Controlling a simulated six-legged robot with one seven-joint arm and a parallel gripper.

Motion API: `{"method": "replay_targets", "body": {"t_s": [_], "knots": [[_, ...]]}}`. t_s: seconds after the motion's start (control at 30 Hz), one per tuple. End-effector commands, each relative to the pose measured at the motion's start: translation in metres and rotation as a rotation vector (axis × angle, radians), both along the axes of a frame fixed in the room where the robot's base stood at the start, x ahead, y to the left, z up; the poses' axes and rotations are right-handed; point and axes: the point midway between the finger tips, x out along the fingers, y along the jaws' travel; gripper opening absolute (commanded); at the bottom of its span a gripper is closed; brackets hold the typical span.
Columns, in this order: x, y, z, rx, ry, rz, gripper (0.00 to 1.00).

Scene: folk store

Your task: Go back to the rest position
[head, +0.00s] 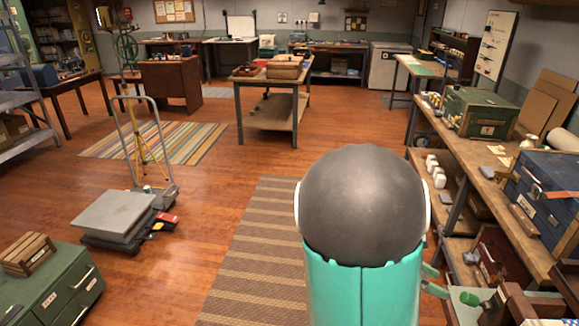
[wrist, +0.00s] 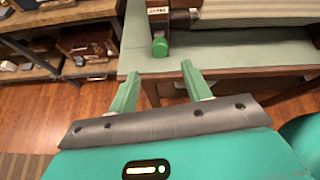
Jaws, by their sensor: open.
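My gripper (wrist: 160,70) is open, its two green fingers spread with nothing between them. In the wrist view the fingertips are at the front edge of a pale green tabletop (wrist: 240,58). A small green cylinder (wrist: 159,46) stands or lies just beyond the fingertips, apart from them, beside a dark piece with a white label. In the head view my gripper (head: 438,281) shows partly past the right side of my dark and teal arm, which hides the rest. The green cylinder (head: 468,298) is to its right.
A long wooden workbench (head: 470,154) with a green case (head: 481,113) and a blue chest (head: 545,190) runs along the right. A striped rug (head: 255,260) lies left of my arm. A hand truck (head: 160,190) and a grey platform (head: 113,211) stand farther left.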

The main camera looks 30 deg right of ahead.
Motion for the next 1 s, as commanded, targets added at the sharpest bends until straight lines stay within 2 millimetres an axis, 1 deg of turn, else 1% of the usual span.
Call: {"method": "replay_targets", "body": {"t_s": [0.17,0.27,0.37,0.47,0.5,0.57,0.7,0.83,0.97,1.0], "knots": [[0.003,0.004,0.0,0.001,-0.024,-0.006,0.49],[0.012,0.017,-0.001,0.007,-0.11,-0.026,0.49],[0.028,0.041,0.0,0.021,-0.259,-0.07,0.49],[0.048,0.072,0.003,0.045,-0.435,-0.128,0.49],[0.055,0.085,0.005,0.058,-0.504,-0.152,0.49],[0.066,0.105,0.009,0.08,-0.601,-0.19,0.49],[0.088,0.153,0.024,0.14,-0.818,-0.288,0.49],[0.104,0.199,0.041,0.213,-1.0,-0.382,0.49],[0.114,0.246,0.062,0.297,-1.159,-0.485,0.49],[0.116,0.261,0.069,0.327,-1.205,-0.516,0.49]]}}
